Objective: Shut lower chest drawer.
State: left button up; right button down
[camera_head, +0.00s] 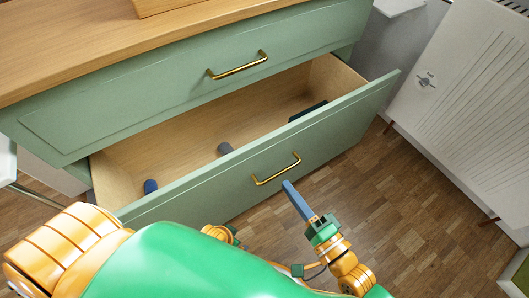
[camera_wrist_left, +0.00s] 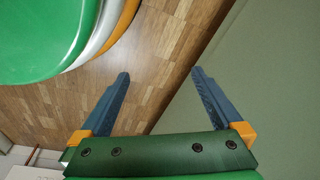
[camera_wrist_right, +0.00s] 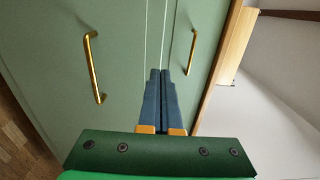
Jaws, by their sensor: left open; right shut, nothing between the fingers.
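The green chest's lower drawer (camera_head: 180,196) is pulled well out, so its wooden inside shows. Its brass handle (camera_head: 277,170) is on the front and shows at the left in the right wrist view (camera_wrist_right: 93,66). My right gripper (camera_head: 287,184) is shut and empty, its fingertips just below the handle's right part in the head view; whether they touch the front I cannot tell. Its shut fingers also show in the right wrist view (camera_wrist_right: 160,73). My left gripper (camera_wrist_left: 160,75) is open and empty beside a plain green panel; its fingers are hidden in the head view.
The upper drawer (camera_head: 190,85) is shut below the wooden top (camera_head: 70,45). A blue item (camera_head: 150,186), a grey item (camera_head: 225,148) and a dark flat item (camera_head: 307,111) lie in the lower drawer. A white radiator-like panel (camera_head: 460,100) stands right. Wooden floor (camera_head: 400,200) is clear between.

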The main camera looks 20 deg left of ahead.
aim_at(258, 146)
jog(key=b+x, duration=0.2)
jog(key=x, duration=0.8)
jog(key=shift+w+f, duration=0.1)
pick_arm(q)
jog(key=shift+w+d+r, duration=0.1)
jog(key=shift+w+r, duration=0.4)
jog(key=shift+r, duration=0.35)
jog(key=shift+w+d+r, duration=0.1)
jog(key=shift+w+r, duration=0.35)
jog(key=shift+r, duration=0.45)
jog(key=shift+w+d+r, duration=0.1)
jog(key=shift+w+r, duration=0.4)
jog(key=shift+r, duration=0.35)
pick_arm(e)
jog(key=shift+w+a, duration=0.3)
jog(key=shift+a, duration=0.2)
